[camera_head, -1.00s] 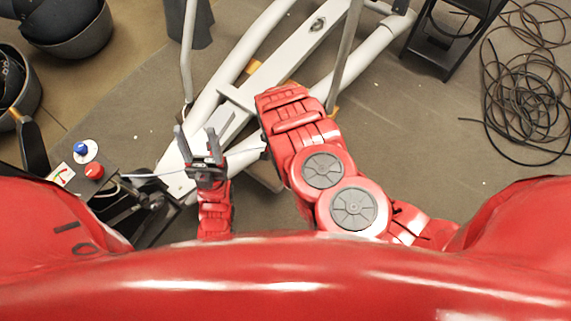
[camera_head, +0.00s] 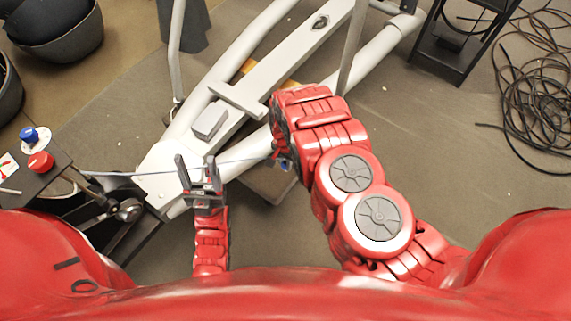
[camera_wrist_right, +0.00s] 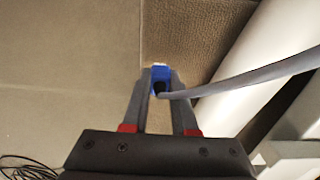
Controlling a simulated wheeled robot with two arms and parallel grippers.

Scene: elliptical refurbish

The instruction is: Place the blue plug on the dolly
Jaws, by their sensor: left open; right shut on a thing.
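The blue plug (camera_wrist_right: 160,72) is held between the fingers of my right gripper (camera_wrist_right: 160,80), which is shut on it. A grey cable (camera_wrist_right: 245,82) leads from the plug to the right in the right wrist view. In the head view only a small part of the plug (camera_head: 285,164) shows beside my right wrist, and that gripper is mostly hidden. My left gripper (camera_head: 196,162) is open, its fingers pointing up the picture near the cable. A dark boxy unit (camera_head: 32,186) with blue and red round parts stands at the left edge; I cannot tell whether it is the dolly.
A grey elliptical machine frame (camera_head: 255,95) runs diagonally under both arms. The cable (camera_head: 150,174) stretches across it toward the left unit. Black buckets (camera_head: 55,45) stand top left, a black stand (camera_head: 460,45) top right, and loose cable coils (camera_head: 535,105) at right. Floor between is bare.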

